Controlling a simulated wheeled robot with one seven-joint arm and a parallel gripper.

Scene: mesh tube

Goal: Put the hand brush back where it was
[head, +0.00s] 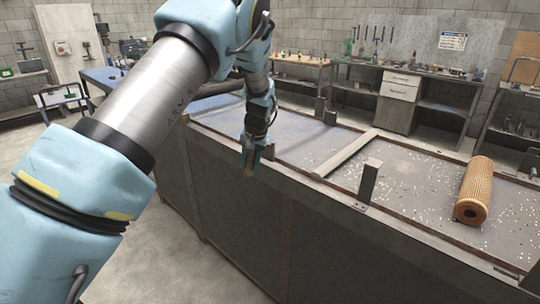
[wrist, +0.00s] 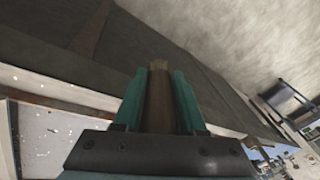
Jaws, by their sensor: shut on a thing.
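My gripper (head: 252,158) hangs over the near edge of the long workbench, left of the picture's middle. In the wrist view its teal fingers (wrist: 160,100) are shut on a narrow brown piece, which looks like the hand brush (wrist: 158,98), with a paler tip. In the head view only a small part of it shows at the fingertips, and its bristles cannot be made out. The workbench top (head: 412,185) is strewn with small white bits. No empty spot is marked as the brush's place.
An orange mesh tube (head: 474,190) lies on the bench at the right. An upright metal bracket (head: 368,182) stands at the near edge, and a raised crossbar (head: 345,154) spans the top. Cluttered side benches line the back wall. Open floor lies at the near left.

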